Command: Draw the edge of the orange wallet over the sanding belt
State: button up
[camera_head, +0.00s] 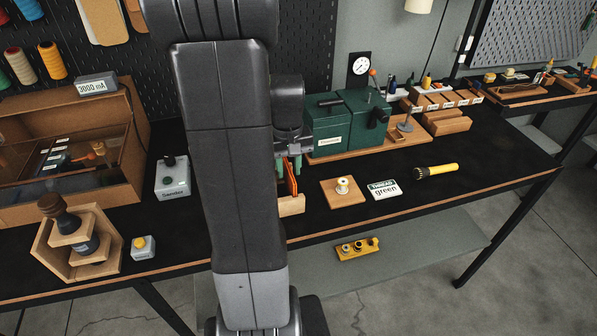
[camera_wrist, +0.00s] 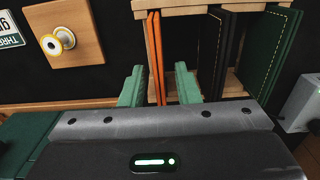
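The orange wallet (camera_head: 291,183) stands upright in a wooden rack (camera_head: 292,206), and shows edge-on in the wrist view (camera_wrist: 156,60). My gripper (camera_wrist: 160,82) is open, with one green finger on each side of the orange wallet and gaps between. In the head view my gripper (camera_head: 290,163) is above the rack, partly hidden by my arm. A black wallet (camera_wrist: 217,50) and a green wallet (camera_wrist: 272,50) stand in the same rack to the right. A grey box labelled Sander (camera_head: 173,180) stands left of my arm. I cannot make out a sanding belt.
A green machine (camera_head: 345,122) stands behind the rack. A spool on a wooden board (camera_head: 343,192), a "THREAD green" card (camera_head: 384,190) and a yellow-handled tool (camera_head: 437,170) lie to the right. A glass-fronted case (camera_head: 75,155) and a wooden bottle stand (camera_head: 78,245) are left.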

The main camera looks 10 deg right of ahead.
jog(key=shift+p, duration=0.4)
jog(key=shift+s, duration=0.1)
grip_shut()
jog(key=shift+r, duration=0.15)
jog(key=shift+r+p, duration=0.5)
notch_tip(320, 180, up, 7)
jog(key=p, duration=0.5)
jog(key=shift+p, duration=0.35)
jog(key=c, duration=0.6)
grip_release()
